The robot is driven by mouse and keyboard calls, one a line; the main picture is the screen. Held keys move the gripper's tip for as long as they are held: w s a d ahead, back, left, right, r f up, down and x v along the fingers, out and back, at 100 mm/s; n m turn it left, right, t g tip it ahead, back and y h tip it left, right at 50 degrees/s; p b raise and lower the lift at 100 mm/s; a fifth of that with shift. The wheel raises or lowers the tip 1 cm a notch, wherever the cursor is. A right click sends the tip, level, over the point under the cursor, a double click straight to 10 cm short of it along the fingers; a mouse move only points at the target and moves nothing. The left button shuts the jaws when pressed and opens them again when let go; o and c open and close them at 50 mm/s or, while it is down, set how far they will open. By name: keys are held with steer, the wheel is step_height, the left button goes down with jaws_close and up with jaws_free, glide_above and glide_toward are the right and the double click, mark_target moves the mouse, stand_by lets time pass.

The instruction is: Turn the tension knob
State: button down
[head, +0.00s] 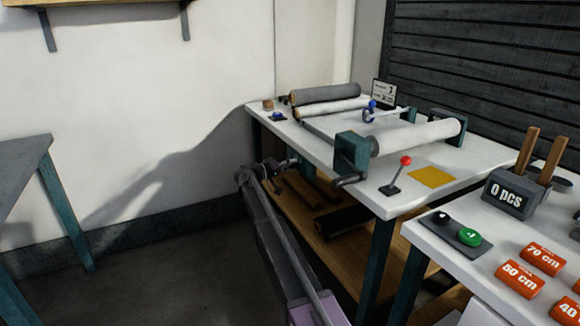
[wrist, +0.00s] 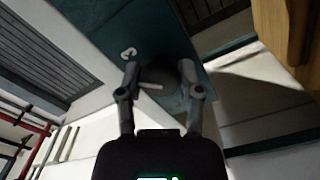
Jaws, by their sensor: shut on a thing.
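The tension knob (wrist: 163,75) is a dark round knob with a short pale line on its face. It sits on a teal panel (wrist: 150,25) with a small white mark (wrist: 128,53) beside it. My gripper (wrist: 159,67) has one finger on each side of the knob and is shut on it. In the head view my gripper (head: 290,164) is at the left side of the white roll table (head: 310,135), just below its top. I cannot make out the knob in the head view.
The table carries a grey roll (head: 325,94), a white roll (head: 415,136), a crank (head: 350,181) and a red-tipped lever (head: 397,172). A wooden shelf (head: 330,248) lies below. A second table (head: 418,236) stands front right. The floor at left is clear.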

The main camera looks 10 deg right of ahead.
steer(key=shift+d, duration=0.15)
steer(key=shift+c, duration=1.2)
jaws_free()
steer(key=shift+a, duration=0.2)
steer(key=v, duration=1.1)
steer(key=shift+a, duration=0.3)
steer(key=shift+s, duration=0.1)
